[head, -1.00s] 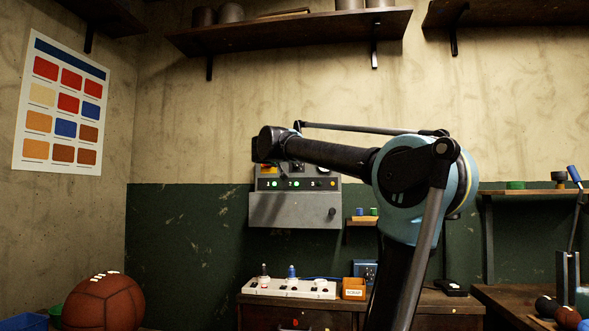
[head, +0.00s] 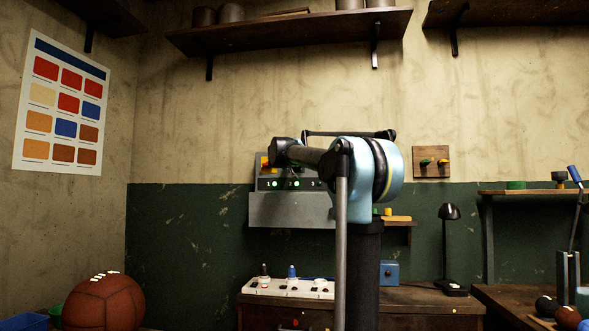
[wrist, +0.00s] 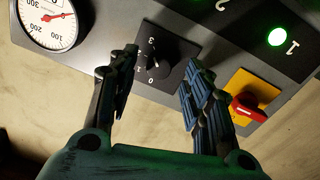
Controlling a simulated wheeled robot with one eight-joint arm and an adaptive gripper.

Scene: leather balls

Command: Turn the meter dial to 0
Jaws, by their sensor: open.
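The wall control box (head: 285,210) stands behind my arm in the head view, with green lamps along its upper panel. In the wrist view, the panel appears turned over. A black rotary dial (wrist: 152,66) with marks including 0, 1 and 3 sits on a dark plate. Its exact pointer setting is hard to read. A round gauge (wrist: 48,18) with a red needle is at the upper left. My gripper (wrist: 159,62) is open and empty, its two fingers on either side of the dial in the picture. Contact with it cannot be told. My arm hides the dial in the head view.
A red switch on a yellow plate (wrist: 252,90) lies close to the right finger. A lit green lamp (wrist: 277,37) is above it. Below the box, a white switch strip (head: 288,289) lies on the bench (head: 410,303). A shelf (head: 290,32) hangs above.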

